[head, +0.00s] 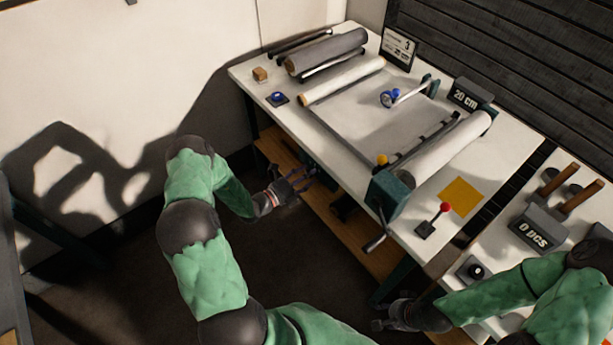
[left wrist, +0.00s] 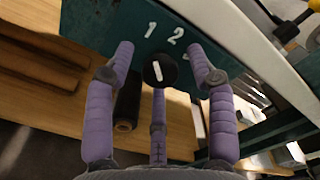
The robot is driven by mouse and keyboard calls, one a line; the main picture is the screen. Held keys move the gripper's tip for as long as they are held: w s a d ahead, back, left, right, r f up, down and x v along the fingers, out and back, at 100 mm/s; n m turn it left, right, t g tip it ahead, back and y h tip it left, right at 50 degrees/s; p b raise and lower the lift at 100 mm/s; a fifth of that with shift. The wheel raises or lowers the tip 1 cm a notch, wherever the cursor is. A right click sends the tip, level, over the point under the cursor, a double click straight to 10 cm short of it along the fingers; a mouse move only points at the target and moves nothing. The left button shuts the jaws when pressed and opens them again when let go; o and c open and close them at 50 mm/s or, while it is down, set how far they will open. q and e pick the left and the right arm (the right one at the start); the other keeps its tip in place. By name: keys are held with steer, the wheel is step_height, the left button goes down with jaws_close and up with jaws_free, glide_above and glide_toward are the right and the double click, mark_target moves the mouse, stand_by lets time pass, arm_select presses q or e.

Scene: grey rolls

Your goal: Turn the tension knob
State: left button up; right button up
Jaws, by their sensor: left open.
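The tension knob (left wrist: 158,71) is black with a white pointer line. In the left wrist view it sits on a dark green panel (left wrist: 108,22) with white numbers 1 and 2 and a partly hidden third. My left gripper (head: 305,178) is open at the table's front edge. In the left wrist view its purple fingers stand on either side of the knob, with a third finger below; I cannot tell whether any touches it. In the head view the knob is not discernible. My right gripper (head: 384,318) is low by the right table, too small to read.
A wooden shelf (head: 370,250) lies below.

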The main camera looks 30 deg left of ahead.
arm_select(q)
jaws_close()
steer(key=shift+s+d+m, duration=0.1)
steer(key=shift+m, duration=0.4)
stand_by(0.5)
steer(key=m+p, duration=0.1)
steer(key=m, duration=1.5)
steer(key=shift+f+m+p, duration=0.15)
steer(key=shift+m+p, duration=0.15)
steer(key=shift+p, duration=0.05)
stand_by(0.5)
